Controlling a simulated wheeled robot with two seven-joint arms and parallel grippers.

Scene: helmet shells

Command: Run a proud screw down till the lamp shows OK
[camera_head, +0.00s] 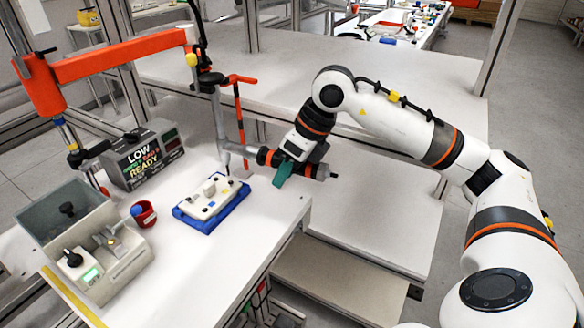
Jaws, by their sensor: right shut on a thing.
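A white housing (208,197) lies on a blue fixture (207,222) at the right part of the bench, with small blocks and marks on top. My right gripper (284,172), with a teal finger, is shut on the black and orange handle of a driver (322,172) to the right of the fixture. A thin grey vertical rod (221,125) comes down close to the housing's back right edge; I cannot tell whether its tip touches. The screw itself is too small to make out. A dark lamp box (143,154) shows LOW and READY lettering; which lamp is lit is unclear. My left gripper is out of view.
An orange jointed support arm (120,54) reaches over the bench from the left. A grey feeder box (95,250) and a red cup (144,213) stand left of the fixture. A red rod (239,122) hangs near the driver. The bench's right edge lies below my gripper.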

